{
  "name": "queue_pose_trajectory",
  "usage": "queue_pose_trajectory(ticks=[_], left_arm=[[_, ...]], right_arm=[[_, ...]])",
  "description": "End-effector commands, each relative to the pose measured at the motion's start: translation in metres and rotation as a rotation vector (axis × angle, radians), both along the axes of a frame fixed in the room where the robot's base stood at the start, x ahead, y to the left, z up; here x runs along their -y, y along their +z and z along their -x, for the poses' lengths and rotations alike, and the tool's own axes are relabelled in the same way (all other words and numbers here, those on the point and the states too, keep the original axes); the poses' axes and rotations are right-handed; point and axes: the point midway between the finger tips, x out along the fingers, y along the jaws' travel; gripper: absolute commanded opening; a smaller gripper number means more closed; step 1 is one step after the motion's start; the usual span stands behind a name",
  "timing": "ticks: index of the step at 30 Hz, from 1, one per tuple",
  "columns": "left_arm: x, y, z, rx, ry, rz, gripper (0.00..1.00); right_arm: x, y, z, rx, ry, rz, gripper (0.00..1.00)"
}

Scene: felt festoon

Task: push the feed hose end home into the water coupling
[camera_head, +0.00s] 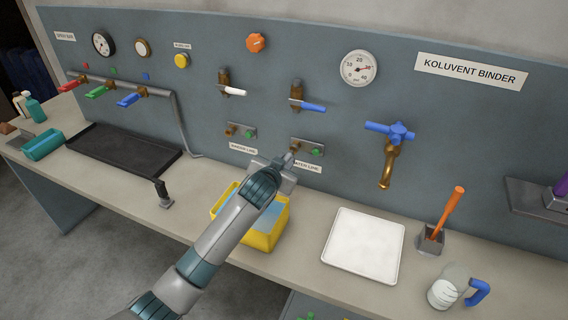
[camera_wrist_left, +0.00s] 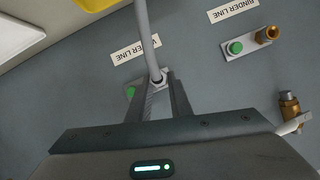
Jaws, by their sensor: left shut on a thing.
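My left gripper (camera_head: 288,163) is at the wall panel, at the water line plate (camera_head: 309,147). In the left wrist view the fingers of this gripper (camera_wrist_left: 159,82) are shut around the end of the grey feed hose (camera_wrist_left: 147,38). The hose runs up out of that view, across the water line label (camera_wrist_left: 135,50). The water coupling is hidden behind the fingers and hose end in the wrist view, so I cannot tell how deep the end sits. My right gripper is not in view.
Left of the water line are the rinder line plate (camera_head: 241,131) and its label. A blue-handled valve (camera_head: 308,105) is above. A yellow bin (camera_head: 262,241) stands below my left arm, a white tray (camera_head: 340,262) to its right. The black tray (camera_head: 105,158) lies far left.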

Motion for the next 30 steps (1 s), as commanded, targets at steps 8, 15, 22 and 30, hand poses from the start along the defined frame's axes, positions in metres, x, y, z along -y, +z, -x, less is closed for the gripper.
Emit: queue_pose_trajectory(ticks=[8,15,22,30], left_arm=[[0.002,0.0,-0.007,0.0,0.0,0.001,0.0],[0.004,0.0,-0.012,0.001,0.0,0.001,0.0],[0.005,0.0,-0.015,0.001,0.0,0.001,0.4],[0.005,-0.001,-0.014,-0.001,0.0,0.0,0.4]], right_arm=[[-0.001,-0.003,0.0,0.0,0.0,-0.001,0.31],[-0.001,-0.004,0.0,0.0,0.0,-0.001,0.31],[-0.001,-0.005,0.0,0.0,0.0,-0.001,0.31],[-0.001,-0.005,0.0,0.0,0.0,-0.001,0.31]])
